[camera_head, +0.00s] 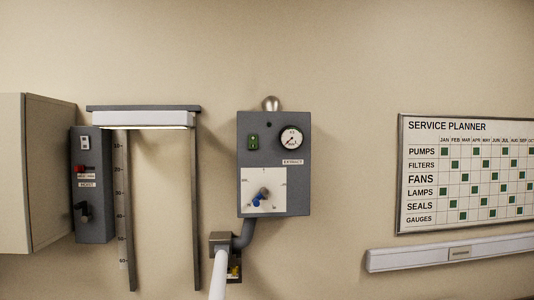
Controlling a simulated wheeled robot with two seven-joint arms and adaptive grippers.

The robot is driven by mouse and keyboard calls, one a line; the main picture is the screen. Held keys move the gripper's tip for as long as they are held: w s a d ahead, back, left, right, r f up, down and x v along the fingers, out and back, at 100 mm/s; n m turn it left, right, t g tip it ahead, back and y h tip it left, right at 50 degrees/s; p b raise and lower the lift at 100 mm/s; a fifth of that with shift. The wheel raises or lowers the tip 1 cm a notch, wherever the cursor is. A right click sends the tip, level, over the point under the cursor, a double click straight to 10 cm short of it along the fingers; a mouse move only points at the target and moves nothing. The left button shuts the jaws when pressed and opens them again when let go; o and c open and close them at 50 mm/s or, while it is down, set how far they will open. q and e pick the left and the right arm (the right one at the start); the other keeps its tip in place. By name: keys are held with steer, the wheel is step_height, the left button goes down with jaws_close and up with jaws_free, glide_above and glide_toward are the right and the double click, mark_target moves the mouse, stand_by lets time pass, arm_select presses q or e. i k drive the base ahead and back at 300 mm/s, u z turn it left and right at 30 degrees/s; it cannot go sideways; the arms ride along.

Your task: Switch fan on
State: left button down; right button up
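A grey wall box (300,190) labelled EXTRACT hangs in the middle of the head view. A pale dome lamp (271,103) sits on top of the box. The word fan is not readable on the box.
To the left are a lit frame (145,120), a narrow grey control box (95,215) and a beige cabinet (45,170). A service planner board (465,127) hangs at right above a white rail (420,257).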

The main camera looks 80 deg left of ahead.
mark_target(253, 139)
steer(key=i, duration=1.15)
steer(key=u, duration=2.15)
